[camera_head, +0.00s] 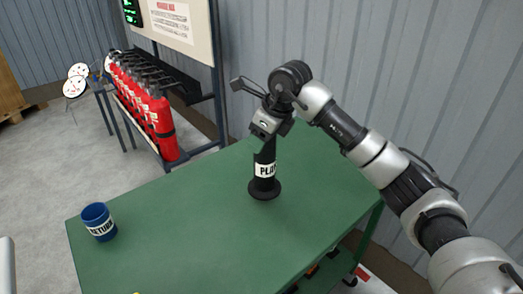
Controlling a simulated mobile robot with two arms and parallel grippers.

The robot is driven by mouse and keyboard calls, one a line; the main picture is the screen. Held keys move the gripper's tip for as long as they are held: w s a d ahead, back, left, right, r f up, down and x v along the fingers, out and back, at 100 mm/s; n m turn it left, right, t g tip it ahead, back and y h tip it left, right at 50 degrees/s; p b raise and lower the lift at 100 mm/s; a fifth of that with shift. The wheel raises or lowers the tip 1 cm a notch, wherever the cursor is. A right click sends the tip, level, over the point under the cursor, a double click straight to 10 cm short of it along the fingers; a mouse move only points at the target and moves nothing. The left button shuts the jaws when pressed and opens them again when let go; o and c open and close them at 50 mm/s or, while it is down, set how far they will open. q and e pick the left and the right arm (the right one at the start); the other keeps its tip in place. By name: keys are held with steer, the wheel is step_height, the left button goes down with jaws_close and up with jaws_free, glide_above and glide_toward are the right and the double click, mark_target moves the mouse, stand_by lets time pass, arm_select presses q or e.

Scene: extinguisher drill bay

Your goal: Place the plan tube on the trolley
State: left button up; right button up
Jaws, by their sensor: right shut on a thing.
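The plan tube (265,185) is a black upright cylinder with a white label reading "PLA..." and a wide round foot. My right gripper (267,139) comes down from above and is shut on its upper end, which is partly hidden by the jaws. The tube's foot is over the green top of the trolley (200,225), a bench with a castor under its right side. The foot looks to be on the surface, but I cannot tell whether it touches. My left gripper is not in view.
A blue cup labelled "RETURN" (98,222) stands at the trolley top's left corner. A rack of several red extinguishers (160,124) stands behind to the left. A grey corrugated wall (420,60) runs close behind on the right. The middle of the green top is clear.

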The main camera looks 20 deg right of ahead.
mark_target(262, 152)
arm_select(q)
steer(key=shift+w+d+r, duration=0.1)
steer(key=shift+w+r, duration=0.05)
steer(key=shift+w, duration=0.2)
arm_select(e)
step_height(262, 152, down, 4)
steer(key=o, duration=1)
steer(key=shift+f, duration=0.15)
steer(key=o, duration=0.4)
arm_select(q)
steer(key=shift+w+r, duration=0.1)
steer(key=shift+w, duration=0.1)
arm_select(e)
steer(key=shift+o, duration=0.2)
steer(key=shift+r, duration=0.2)
